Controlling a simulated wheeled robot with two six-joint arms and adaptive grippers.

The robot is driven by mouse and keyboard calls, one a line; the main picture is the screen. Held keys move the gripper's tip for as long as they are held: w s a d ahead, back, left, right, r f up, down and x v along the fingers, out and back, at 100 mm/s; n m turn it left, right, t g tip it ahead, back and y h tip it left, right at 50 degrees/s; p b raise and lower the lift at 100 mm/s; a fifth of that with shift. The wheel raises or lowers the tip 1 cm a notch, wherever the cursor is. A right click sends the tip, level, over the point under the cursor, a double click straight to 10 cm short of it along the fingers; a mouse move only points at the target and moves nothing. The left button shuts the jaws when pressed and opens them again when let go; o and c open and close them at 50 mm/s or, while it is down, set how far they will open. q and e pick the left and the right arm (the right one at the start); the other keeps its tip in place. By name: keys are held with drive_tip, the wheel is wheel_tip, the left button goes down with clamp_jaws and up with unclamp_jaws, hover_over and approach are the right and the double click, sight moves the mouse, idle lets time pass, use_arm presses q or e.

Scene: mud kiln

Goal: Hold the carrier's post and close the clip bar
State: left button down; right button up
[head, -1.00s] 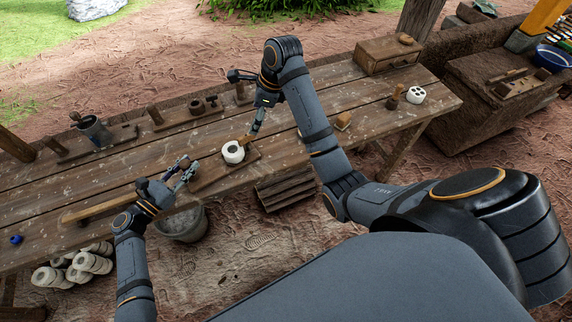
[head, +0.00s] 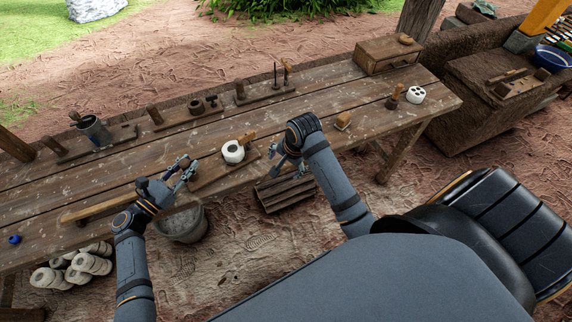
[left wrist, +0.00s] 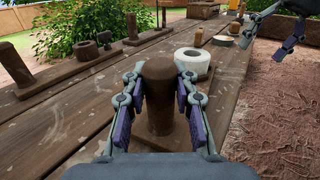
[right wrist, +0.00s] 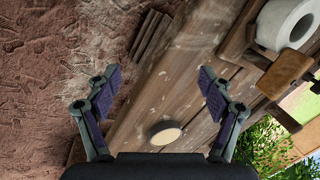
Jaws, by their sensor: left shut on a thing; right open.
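The carrier (head: 208,180) is a low wooden board near the table's front edge. A white ring (head: 233,151) stands on it and shows in the left wrist view (left wrist: 192,62). The thick brown post (left wrist: 159,90) stands upright at the carrier's near end in the left wrist view. My left gripper (head: 186,172) is shut around it, one finger each side. The tan wooden clip bar (head: 247,138) is beside the ring's far side, also in the right wrist view (right wrist: 285,73); whether it touches the ring is unclear. My right gripper (head: 281,164) is open and empty, right of the carrier.
Wooden stands with pegs (head: 190,117) line the table's back. A bucket (head: 183,224) and slatted crate (head: 287,192) stand below the front edge. Table between carrier and drawer box (head: 388,56) is mostly clear.

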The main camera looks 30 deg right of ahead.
use_arm(q)
drive_tip(key=shift+s+f, duration=0.25)
drive_tip(key=shift+f, duration=0.3)
use_arm(e)
drive_tip(key=shift+s+f, duration=0.2)
drive_tip(key=shift+f, duration=0.05)
drive_tip(key=shift+d+r, duration=0.1)
use_arm(q)
drive_tip(key=c, duration=1.3)
unclamp_jaws()
drive_tip(key=shift+w+d, duration=0.1)
drive_tip(key=o, duration=0.3)
drive_tip(key=shift+w+r, duration=0.1)
drive_tip(key=shift+w, duration=0.05)
drive_tip(key=shift+o, duration=0.2)
use_arm(e)
wheel_tip(320, 180, up, 4)
drive_tip(key=shift+w+d+f, duration=0.1)
drive_tip(key=shift+f, duration=0.05)
use_arm(q)
drive_tip(key=shift+r, duration=0.1)
drive_tip(key=v, duration=1.2)
